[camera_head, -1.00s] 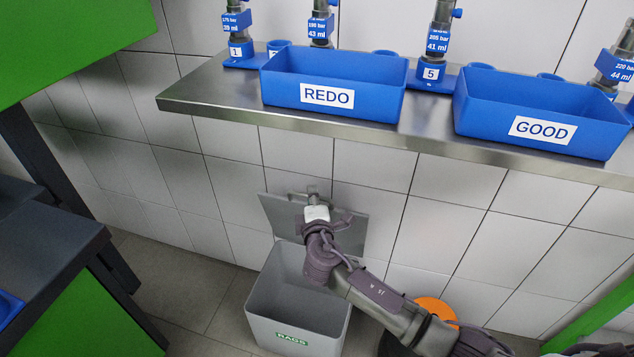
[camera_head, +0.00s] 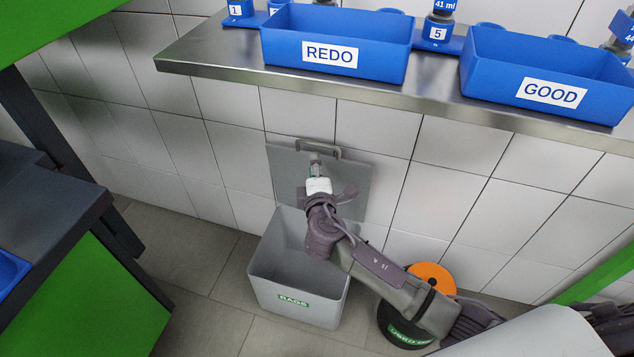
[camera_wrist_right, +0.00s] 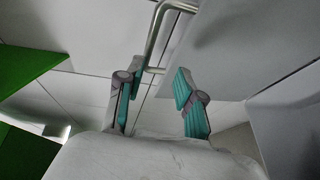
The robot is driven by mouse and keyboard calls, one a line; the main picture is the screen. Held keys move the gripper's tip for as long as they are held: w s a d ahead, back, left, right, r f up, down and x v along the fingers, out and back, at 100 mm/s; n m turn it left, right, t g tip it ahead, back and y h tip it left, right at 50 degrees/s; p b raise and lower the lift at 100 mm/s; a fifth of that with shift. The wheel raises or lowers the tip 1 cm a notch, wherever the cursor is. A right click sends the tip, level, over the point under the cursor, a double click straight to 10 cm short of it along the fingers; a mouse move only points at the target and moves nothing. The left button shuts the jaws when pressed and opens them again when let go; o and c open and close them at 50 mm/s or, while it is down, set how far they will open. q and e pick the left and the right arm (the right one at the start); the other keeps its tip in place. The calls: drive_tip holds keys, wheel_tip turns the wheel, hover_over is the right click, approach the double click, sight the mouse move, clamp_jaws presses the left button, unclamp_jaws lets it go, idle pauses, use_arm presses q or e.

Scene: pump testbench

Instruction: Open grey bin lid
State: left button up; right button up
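The grey bin (camera_head: 297,290), with a green RAGS label, stands on the floor below the shelf in the head view. Its grey lid (camera_head: 350,185) is raised steeply at the bin's back, near the tiled wall, and the bin's mouth is open. The lid's metal handle (camera_head: 318,150) is at its upper edge. My right gripper (camera_head: 315,165) is in front of the lid, just below the handle. In the right wrist view, the fingers (camera_wrist_right: 155,88) are apart, with the handle (camera_wrist_right: 158,30) close to their tips. Contact cannot be told. My left gripper is out of view.
A steel shelf (camera_head: 215,70) above carries the blue REDO bin (camera_head: 375,65) and GOOD bin (camera_head: 600,100). A round black bin with an orange top (camera_head: 432,278) stands right of the grey bin. A dark-topped green bench (camera_head: 60,215) is at the left.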

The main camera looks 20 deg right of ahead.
drive_tip(key=v, duration=1)
